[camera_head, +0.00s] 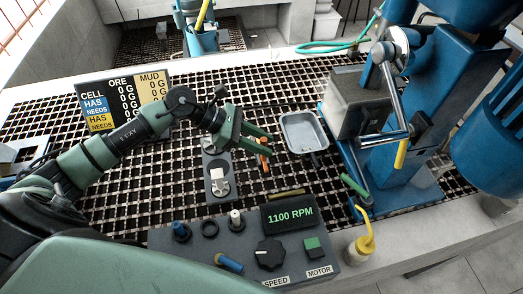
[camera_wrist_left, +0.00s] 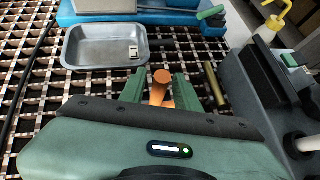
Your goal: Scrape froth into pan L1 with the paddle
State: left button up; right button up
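My left gripper (camera_head: 270,142) is open over the grating, left of a grey metal pan (camera_head: 302,130). An upright orange handle (camera_head: 264,166), probably the paddle's, stands at its fingers. In the left wrist view this orange handle (camera_wrist_left: 160,80) is between the two green fingers of the gripper (camera_wrist_left: 160,84), with gaps beside it. The paddle's lower part is hidden. The pan (camera_wrist_left: 88,48) lies just beyond the fingers, with a small pale piece at its right side. My right gripper is not in view.
A control panel (camera_head: 210,262) with a 1100 RPM display (camera_head: 289,214) is in front. A blue machine with a crank (camera_head: 388,75) stands right. A sign (camera_head: 118,95) showing 0 G stands left. A yellow-topped bottle (camera_head: 361,248) is near the front edge.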

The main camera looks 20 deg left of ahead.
pick_arm(q)
grip_shut()
jog(key=shift+r, duration=0.1)
jog(key=shift+r+p, duration=0.4)
jog(key=shift+r, duration=0.3)
jog(key=shift+r+p, duration=0.75)
jog(key=shift+r, duration=1)
